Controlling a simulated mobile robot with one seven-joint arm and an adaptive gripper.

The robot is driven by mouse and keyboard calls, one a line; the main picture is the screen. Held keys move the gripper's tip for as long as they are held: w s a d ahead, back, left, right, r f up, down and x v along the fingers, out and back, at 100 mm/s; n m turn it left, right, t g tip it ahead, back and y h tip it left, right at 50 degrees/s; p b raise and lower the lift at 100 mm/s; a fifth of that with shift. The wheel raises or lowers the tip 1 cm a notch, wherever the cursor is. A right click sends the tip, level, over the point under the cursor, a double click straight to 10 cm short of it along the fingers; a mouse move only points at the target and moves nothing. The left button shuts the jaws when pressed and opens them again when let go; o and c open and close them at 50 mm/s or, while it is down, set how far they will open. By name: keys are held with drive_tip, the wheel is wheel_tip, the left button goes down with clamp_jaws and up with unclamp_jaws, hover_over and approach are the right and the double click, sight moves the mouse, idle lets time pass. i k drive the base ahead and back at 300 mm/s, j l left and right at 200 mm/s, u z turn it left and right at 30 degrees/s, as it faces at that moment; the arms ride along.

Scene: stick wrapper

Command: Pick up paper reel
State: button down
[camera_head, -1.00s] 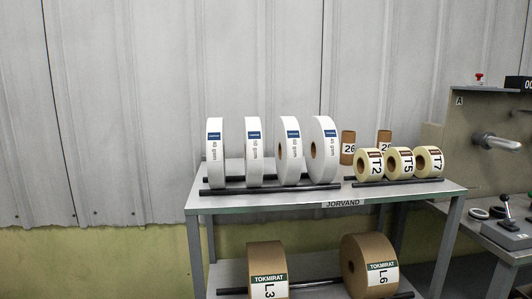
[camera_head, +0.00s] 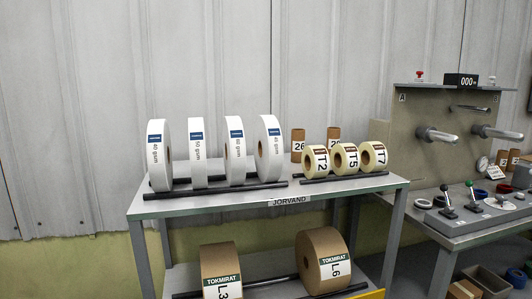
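Several large white paper reels stand upright on edge in a row on the top shelf of a grey rack (camera_head: 230,204). The leftmost white reel (camera_head: 160,160) and the rightmost white reel (camera_head: 268,150) bear blue labels reading "40 gsm". Smaller cream rolls marked T2 (camera_head: 315,160), T5 (camera_head: 346,158) and T7 (camera_head: 374,155) stand to their right. Two brown reels marked L3 (camera_head: 222,262) and L6 (camera_head: 322,262) stand on the lower shelf. My gripper is not in view.
Black bars (camera_head: 215,190) run along the shelf at the reels. Small brown rolls marked 26 (camera_head: 298,138) stand behind the cream rolls. A machine bench (camera_head: 440,235) with spindles (camera_head: 437,135), levers and a display (camera_head: 461,80) is at the right. Boxes (camera_head: 488,282) lie below it.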

sight(268, 141)
drive_tip(key=i+l+u, duration=0.35)
drive_tip(key=l, duration=0.45)
drive_tip(key=l+u, duration=0.4)
drive_tip(key=l, duration=0.45)
drive_tip(key=i+l+u, duration=0.1)
drive_tip(key=l+u, duration=0.25)
drive_tip(key=l, duration=0.6)
